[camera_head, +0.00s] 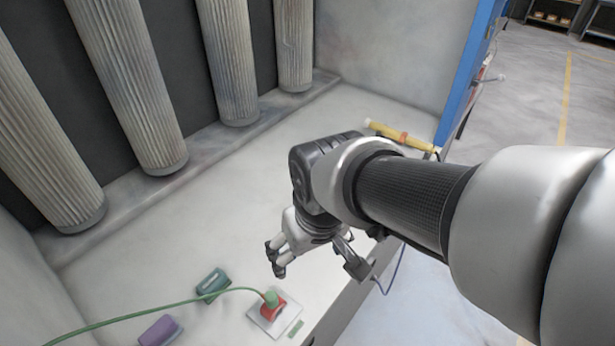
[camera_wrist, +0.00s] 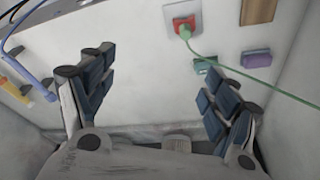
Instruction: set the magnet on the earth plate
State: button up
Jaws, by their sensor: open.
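A red block with a green knob (camera_head: 271,299), which looks like the magnet, sits on a pale square plate (camera_head: 286,318), which looks like the earth plate, at the front of the bench. A green cable runs left from the knob. The magnet (camera_wrist: 184,22) and plate (camera_wrist: 169,28) also show at the top of the wrist view. My gripper (camera_head: 315,264) is open and empty, above and to the right of the magnet, apart from it. In the wrist view my gripper (camera_wrist: 153,82) has its fingers spread, with bare pale surface between them.
A green block (camera_head: 213,284) and a purple block (camera_head: 161,330) lie left of the plate, near the cable (camera_head: 150,311). A yellow tube (camera_head: 392,134) lies at the right end. Pleated filter cylinders (camera_head: 228,60) hang at the back. The middle bench surface is clear.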

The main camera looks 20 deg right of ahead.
jog(key=s+d+r+m+t, duration=0.1)
jog(key=s+d+r, duration=0.2)
jog(key=s+r, duration=0.2)
jog(key=s, duration=0.2)
jog(key=shift+s+d+r+t, duration=0.15)
jog(key=shift+s+r+t, duration=0.1)
jog(key=shift+s+t, duration=0.15)
dwell(0.6)
